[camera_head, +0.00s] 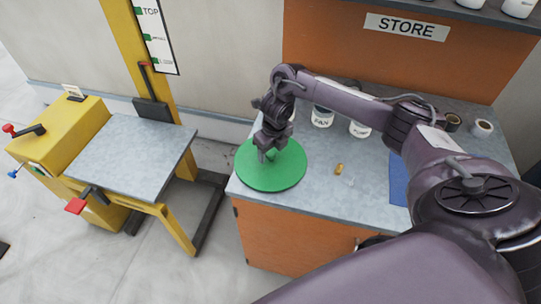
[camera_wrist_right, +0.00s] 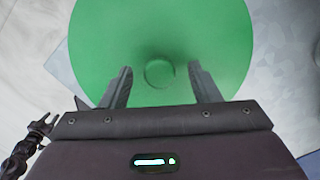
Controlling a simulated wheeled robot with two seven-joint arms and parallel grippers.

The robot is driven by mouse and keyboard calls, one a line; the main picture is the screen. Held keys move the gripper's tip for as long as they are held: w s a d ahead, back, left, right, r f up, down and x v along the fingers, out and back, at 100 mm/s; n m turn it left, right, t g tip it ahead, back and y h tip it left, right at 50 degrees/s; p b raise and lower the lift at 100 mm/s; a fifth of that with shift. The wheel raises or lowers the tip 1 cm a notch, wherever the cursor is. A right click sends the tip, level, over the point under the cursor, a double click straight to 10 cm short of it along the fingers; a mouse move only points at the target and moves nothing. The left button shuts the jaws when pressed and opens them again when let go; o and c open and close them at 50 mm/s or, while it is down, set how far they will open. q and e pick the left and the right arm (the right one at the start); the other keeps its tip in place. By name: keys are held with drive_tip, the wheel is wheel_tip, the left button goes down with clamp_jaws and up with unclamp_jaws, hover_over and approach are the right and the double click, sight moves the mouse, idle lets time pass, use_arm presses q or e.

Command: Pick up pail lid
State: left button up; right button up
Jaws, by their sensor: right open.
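The pail lid (camera_head: 270,178) is a flat green disc with a small round knob at its centre. It lies on the grey top of the orange cabinet, near the left front corner. My right gripper (camera_head: 267,155) is directly above the lid, pointing down. In the right wrist view the lid (camera_wrist_right: 160,30) fills the upper middle, and its knob (camera_wrist_right: 159,73) shows between the two spread fingers of my right gripper (camera_wrist_right: 160,88). The fingers stand apart from the knob on both sides.
The cabinet top (camera_head: 320,195) also holds a small brass piece (camera_head: 339,169), labelled white jars (camera_head: 322,117) at the back and a blue mat (camera_head: 399,182). A yellow lift cart with a grey platform (camera_head: 130,155) stands to the left, across a gap.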

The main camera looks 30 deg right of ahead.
drive_tip(key=shift+c, duration=0.2)
clamp_jaws()
